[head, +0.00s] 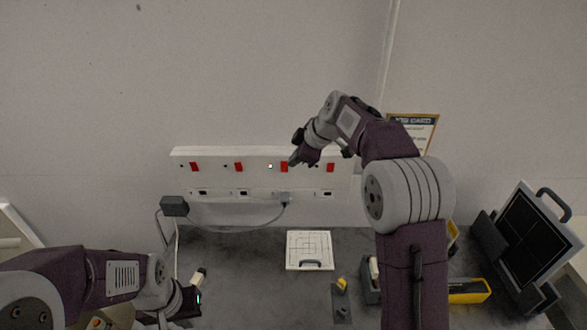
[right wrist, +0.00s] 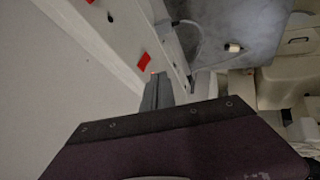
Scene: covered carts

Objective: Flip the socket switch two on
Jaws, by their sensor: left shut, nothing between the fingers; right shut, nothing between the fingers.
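A long white socket strip (head: 212,178) stands along the wall at the back of the grey worktop. It carries several red switches, among them a far-left one (head: 194,166), a second from the left (head: 238,166) and a third (head: 284,167). A small light (head: 270,166) glows left of the third switch; the marks by the others look dark. My right gripper (head: 292,163) is shut and empty, its tip at the third switch; I cannot tell whether it touches. The right wrist view shows a red switch (right wrist: 144,62) near the fingers (right wrist: 155,92). My left gripper (head: 196,294) is shut, low at the left.
A plug (head: 284,198) with a grey cable sits in the strip below the third switch. A dark adapter box (head: 174,206) is at its left end. A white board (head: 310,250) lies on the worktop (head: 250,255). A black-framed panel (head: 535,232) stands at right.

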